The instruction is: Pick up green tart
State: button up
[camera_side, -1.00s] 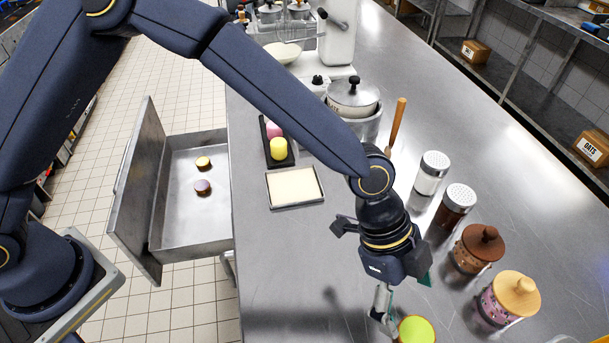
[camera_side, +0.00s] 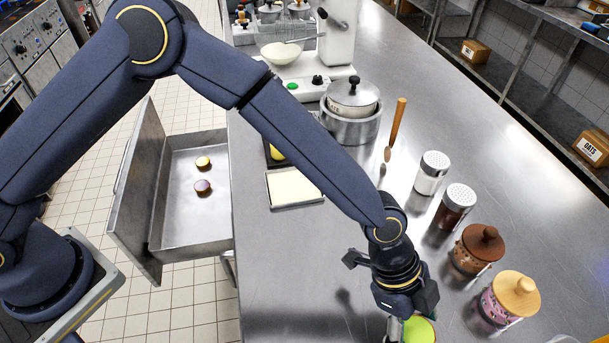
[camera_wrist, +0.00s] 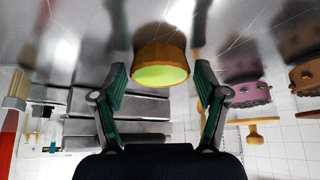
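The green tart (camera_side: 419,331) has a bright green top and stands on the steel counter at the bottom edge of the side view. The wrist view shows its brown crust and green face (camera_wrist: 160,70) just beyond and between the fingertips. My gripper (camera_wrist: 160,72) is open, with one green-padded finger on each side of the tart's line. No contact with the tart shows. In the side view my gripper (camera_side: 404,325) is right at the tart, and its fingers are partly hidden by its body and the frame edge.
A pink jar with a wooden lid (camera_side: 508,297) and a brown jar (camera_side: 477,248) stand to the right. Two shakers (camera_side: 433,172) stand farther back. A cream-filled tray (camera_side: 293,187) and an open drawer (camera_side: 196,225) with two small pastries lie to the left.

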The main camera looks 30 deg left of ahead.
jog(key=c, duration=0.4)
jog(key=shift+r, duration=0.1)
